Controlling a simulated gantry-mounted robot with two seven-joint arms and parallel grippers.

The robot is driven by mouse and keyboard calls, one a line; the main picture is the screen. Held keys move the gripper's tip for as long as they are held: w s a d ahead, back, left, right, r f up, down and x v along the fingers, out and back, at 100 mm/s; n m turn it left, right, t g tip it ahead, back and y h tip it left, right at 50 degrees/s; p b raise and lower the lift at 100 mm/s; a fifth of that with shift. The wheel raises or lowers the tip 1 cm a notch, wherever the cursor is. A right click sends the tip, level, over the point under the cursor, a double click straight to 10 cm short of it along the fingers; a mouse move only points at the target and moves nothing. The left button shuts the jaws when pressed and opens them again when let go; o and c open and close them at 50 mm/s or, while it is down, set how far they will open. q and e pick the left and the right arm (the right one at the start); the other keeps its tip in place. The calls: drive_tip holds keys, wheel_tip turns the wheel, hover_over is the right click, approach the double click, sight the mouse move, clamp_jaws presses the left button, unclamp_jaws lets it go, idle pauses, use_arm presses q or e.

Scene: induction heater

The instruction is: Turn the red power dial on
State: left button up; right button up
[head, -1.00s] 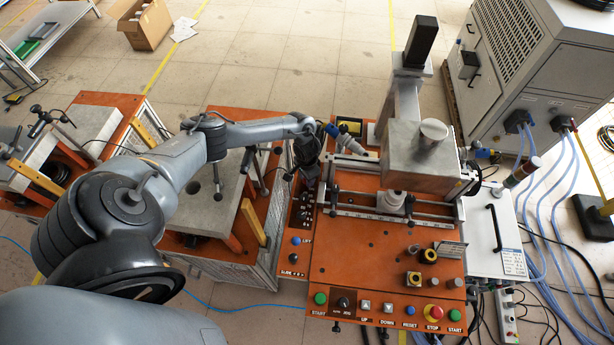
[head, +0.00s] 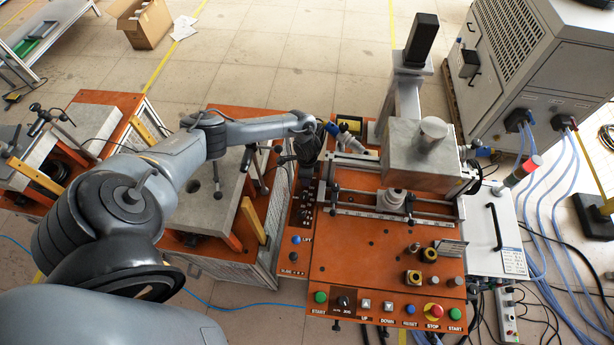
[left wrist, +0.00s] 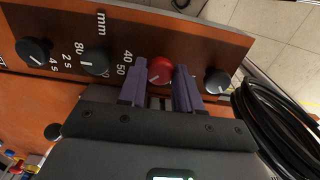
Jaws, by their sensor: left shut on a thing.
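The red power dial (left wrist: 160,70) shows in the left wrist view, on the orange control panel (left wrist: 130,35) in a row with black knobs. A pale pointer line on its face is slanted. My left gripper (left wrist: 161,85) has its two purple fingers on either side of the red dial, shut on it. In the head view my left gripper (head: 308,165) is over the far end of the narrow side panel, and the red dial is hidden there. My right gripper is not seen in either view.
Black knobs (left wrist: 96,62) and (left wrist: 217,82) flank the red dial closely. Black coiled cable (left wrist: 275,125) lies beside the panel. In the head view, the heater's metal box (head: 418,150) stands right of my left gripper, with a concrete-topped bench (head: 205,190) to the left.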

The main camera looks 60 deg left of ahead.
use_arm(q)
drive_tip(key=shift+r, duration=0.1)
idle(0.4)
drive_tip(key=o, duration=1)
drive_tip(key=shift+o, duration=0.2)
drive_tip(key=shift+r, duration=3.75)
drive_tip(key=shift+f, duration=0.1)
